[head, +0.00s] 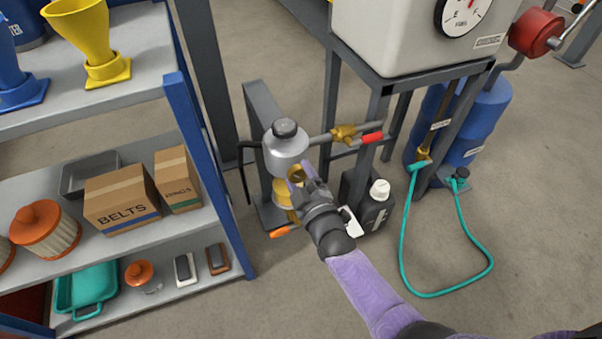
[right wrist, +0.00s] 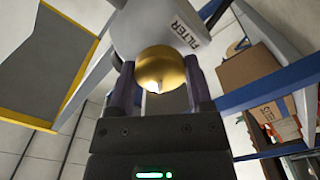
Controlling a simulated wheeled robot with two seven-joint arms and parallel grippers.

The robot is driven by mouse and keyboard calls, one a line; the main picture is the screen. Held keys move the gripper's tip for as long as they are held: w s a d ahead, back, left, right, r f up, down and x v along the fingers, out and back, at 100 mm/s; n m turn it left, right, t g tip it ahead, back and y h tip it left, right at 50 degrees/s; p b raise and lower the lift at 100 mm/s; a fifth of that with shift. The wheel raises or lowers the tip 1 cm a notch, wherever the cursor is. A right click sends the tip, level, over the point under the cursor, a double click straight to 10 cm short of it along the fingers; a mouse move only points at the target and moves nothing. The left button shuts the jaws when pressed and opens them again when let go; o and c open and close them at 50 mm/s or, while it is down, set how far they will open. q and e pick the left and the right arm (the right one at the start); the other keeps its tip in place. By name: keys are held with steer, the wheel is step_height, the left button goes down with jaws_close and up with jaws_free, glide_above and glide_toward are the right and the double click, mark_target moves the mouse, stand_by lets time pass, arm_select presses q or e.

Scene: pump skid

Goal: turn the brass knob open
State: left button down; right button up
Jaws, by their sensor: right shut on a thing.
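The brass knob (right wrist: 160,66) shows in the right wrist view as a rounded gold piece between my two fingers, just below the grey filter housing (right wrist: 165,28) marked FILTER. In the head view the housing (head: 286,148) stands with a dark cap on top, and brass parts (head: 281,193) show beneath it. My right gripper (head: 297,178) reaches in from the lower right and is shut on the knob; it also shows in the right wrist view (right wrist: 160,88). The gripper hides much of the knob in the head view. My left gripper is not in view.
A blue shelf (head: 205,165) with boxes stands close on the left. A teal hose (head: 489,262) loops on the floor further right.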

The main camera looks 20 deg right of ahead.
steer(key=n, duration=0.4)
steer(key=shift+n, duration=0.3)
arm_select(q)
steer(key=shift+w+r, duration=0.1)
arm_select(e)
steer(key=n, duration=0.4)
steer(key=shift+f+n, duration=0.1)
steer(key=shift+n, duration=0.3)
steer(key=o, duration=1.3)
steer(key=shift+s, duration=0.2)
arm_select(q)
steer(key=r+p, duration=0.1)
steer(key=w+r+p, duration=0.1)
steer(key=p, duration=0.1)
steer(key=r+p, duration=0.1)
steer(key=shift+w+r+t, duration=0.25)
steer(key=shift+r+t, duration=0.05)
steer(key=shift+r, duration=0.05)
arm_select(e)
steer(key=s, duration=0.9)
steer(key=shift+s+d, duration=0.15)
steer(key=shift+s, duration=0.1)
